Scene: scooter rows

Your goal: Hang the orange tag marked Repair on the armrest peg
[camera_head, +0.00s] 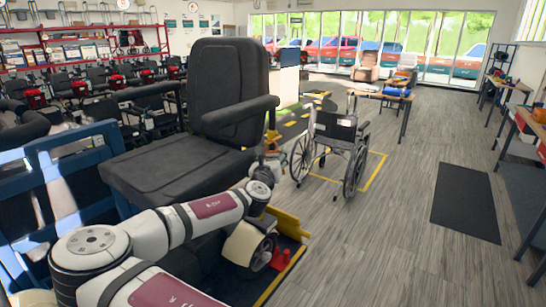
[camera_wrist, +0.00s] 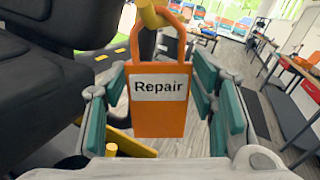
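In the wrist view the orange tag (camera_wrist: 158,118) with a white "Repair" label stands upright, facing me. Its orange loop reaches up to a yellow peg (camera_wrist: 155,16) at the top edge. The loop appears to be around the peg, though its top is cut off. My gripper (camera_wrist: 160,100) has teal-padded fingers on both sides of the tag. Gaps show between the tag and the pads, so it looks open. In the head view the dark scooter seat (camera_head: 228,80) has a padded armrest (camera_head: 240,113). My arm reaches past the seat's front, and my fingers are not clear there.
A wheelchair (camera_head: 335,145) stands right of the seat inside yellow floor lines. A blue frame (camera_head: 85,165) is at the left. A black mat (camera_head: 465,203) lies on the open wooden floor at the right. Tables line the right wall. Rows of scooters fill the back left.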

